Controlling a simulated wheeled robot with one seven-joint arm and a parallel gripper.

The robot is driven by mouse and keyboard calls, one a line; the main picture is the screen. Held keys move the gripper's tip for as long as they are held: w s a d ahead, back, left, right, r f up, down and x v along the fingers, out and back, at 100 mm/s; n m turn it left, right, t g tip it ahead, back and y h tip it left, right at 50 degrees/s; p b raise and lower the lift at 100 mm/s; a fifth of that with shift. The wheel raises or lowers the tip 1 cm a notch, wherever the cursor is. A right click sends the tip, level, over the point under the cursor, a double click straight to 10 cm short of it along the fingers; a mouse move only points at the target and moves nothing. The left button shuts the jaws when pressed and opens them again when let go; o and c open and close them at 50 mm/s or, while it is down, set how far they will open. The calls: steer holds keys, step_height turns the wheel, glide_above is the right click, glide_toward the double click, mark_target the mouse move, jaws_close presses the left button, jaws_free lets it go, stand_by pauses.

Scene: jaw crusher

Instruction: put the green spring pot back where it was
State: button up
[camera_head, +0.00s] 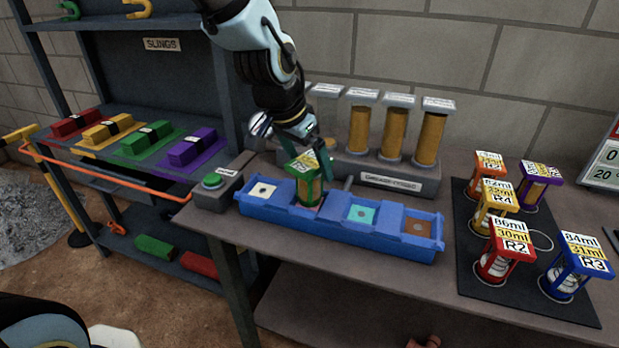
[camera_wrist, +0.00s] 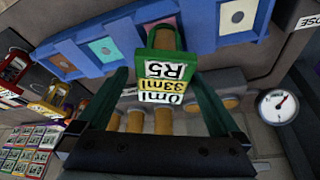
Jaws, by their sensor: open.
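The green spring pot (camera_head: 308,188) stands upright in the second compartment from the left of the blue tray (camera_head: 398,244). Its top label reads R5, 33ml, 0ml in the wrist view (camera_wrist: 165,72). My gripper (camera_head: 307,162) is over the pot from above. Its two green fingers are spread, one on either side of the pot's top, with gaps showing in the wrist view. The pot's base and the compartment floor are partly hidden. The black mat (camera_head: 480,283) at right holds orange, purple, yellow, red and blue spring pots.
Tall amber cylinders (camera_head: 395,135) on a grey base stand close behind the tray. A green-button box (camera_head: 213,187) is at the tray's left end. Shelving with coloured slings (camera_head: 155,142) stands at left. Bare table lies between tray and mat.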

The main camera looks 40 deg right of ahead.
steer(key=shift+p+x, duration=0.65)
steer(key=shift+x, duration=1.85)
steer(key=shift+w+a, duration=0.1)
steer(key=shift+w, duration=0.1)
jaws_close()
